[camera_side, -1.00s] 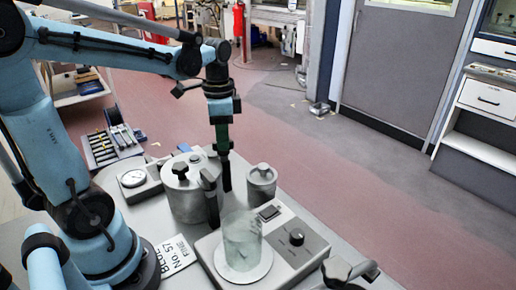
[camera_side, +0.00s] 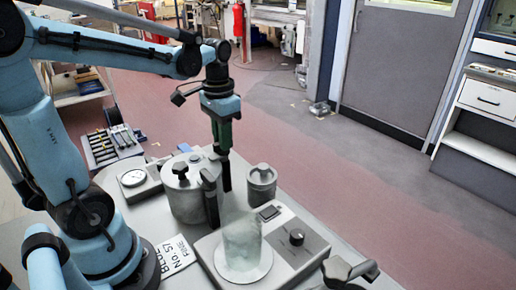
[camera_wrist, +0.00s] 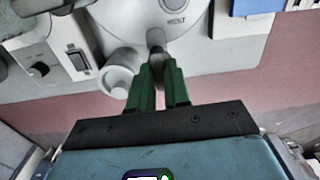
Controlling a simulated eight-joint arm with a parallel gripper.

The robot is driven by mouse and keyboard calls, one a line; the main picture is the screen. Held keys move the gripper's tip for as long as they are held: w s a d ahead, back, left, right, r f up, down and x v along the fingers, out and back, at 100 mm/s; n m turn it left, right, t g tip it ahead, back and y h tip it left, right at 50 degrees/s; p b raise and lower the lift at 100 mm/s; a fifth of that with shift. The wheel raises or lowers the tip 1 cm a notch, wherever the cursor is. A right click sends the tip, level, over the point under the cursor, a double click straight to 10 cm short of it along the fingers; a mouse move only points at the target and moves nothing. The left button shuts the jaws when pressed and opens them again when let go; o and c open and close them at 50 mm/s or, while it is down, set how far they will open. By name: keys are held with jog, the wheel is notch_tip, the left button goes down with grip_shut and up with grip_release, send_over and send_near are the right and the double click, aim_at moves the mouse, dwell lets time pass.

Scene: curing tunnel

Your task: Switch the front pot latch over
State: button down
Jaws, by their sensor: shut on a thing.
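The metal pot (camera_side: 186,203) stands upright on the bench, with a dark knob on its lid. A black upright latch bar (camera_side: 210,200) shows at the pot's right side. My gripper (camera_side: 226,185) points down beside this bar. In the wrist view, its green fingers (camera_wrist: 158,75) are shut on a short grey latch lever (camera_wrist: 155,40) at the edge of a large pale round top. The fingers hide the lever's end. The two views do not clearly show how the bar and lever join.
A small lidded canister (camera_side: 262,190) stands close to the right of my gripper. In front are a glass beaker (camera_side: 241,245) and a grey control unit with a dial (camera_side: 296,238). A round gauge (camera_side: 132,178) and a number plate (camera_side: 176,256) are at the left.

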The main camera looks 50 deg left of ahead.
jog(key=c, duration=1.1)
grip_release()
notch_tip(320, 180, up, 12)
jog(key=shift+r, duration=0.1)
jog(key=shift+d, duration=0.1)
jog(key=d+f+t, duration=0.2)
jog(key=d+f, duration=0.1)
jog(key=f, duration=0.1)
jog(key=s+d+f+t, duration=0.1)
jog(key=d+f+t, duration=0.1)
jog(key=d+f, duration=0.1)
jog(key=d+f+t, duration=0.3)
jog(key=f, duration=0.2)
jog(key=shift+s+d+f, duration=0.1)
jog(key=shift+s+d, duration=0.3)
